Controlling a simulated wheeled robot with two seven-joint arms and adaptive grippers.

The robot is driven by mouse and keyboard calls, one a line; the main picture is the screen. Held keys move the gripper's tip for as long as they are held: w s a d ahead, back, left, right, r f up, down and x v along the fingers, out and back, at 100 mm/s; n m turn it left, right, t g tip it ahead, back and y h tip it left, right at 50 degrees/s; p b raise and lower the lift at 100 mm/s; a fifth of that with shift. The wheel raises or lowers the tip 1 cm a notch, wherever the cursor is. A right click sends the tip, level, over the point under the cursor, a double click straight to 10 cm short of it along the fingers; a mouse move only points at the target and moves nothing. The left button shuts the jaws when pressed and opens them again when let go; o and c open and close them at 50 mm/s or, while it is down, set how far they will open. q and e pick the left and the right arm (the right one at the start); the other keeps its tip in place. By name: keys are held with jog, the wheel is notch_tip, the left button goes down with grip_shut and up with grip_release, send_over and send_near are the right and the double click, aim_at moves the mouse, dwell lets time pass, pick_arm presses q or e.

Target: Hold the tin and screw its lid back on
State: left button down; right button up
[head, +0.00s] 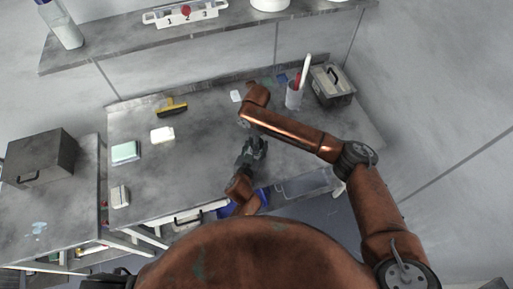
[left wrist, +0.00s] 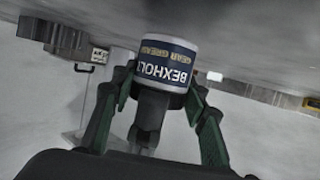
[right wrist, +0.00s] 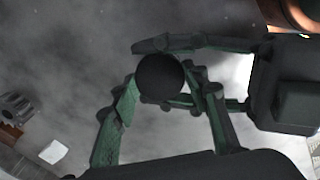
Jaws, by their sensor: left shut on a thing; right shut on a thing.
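The tin (left wrist: 168,65), a short can with a dark blue label and white edge, is between the fingers of my left gripper (left wrist: 155,85) in the left wrist view. In the right wrist view a round dark disc, the lid (right wrist: 160,78), sits between the fingers of my right gripper (right wrist: 168,100), which is shut on it. My left gripper's fingers reach in from the right close behind the lid there. The lid hides the tin, so I cannot tell how it sits on the rim. In the head view my left gripper (head: 253,150) is over the bench; my right gripper is mostly hidden by its forearm.
The bench's middle is clear.

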jog(key=m, duration=0.2)
jog(key=shift+m, duration=0.3)
jog(key=m, duration=0.3)
jog(key=o, duration=1.3)
jog(key=shift+c, duration=0.2)
jog(key=shift+r, duration=2.25)
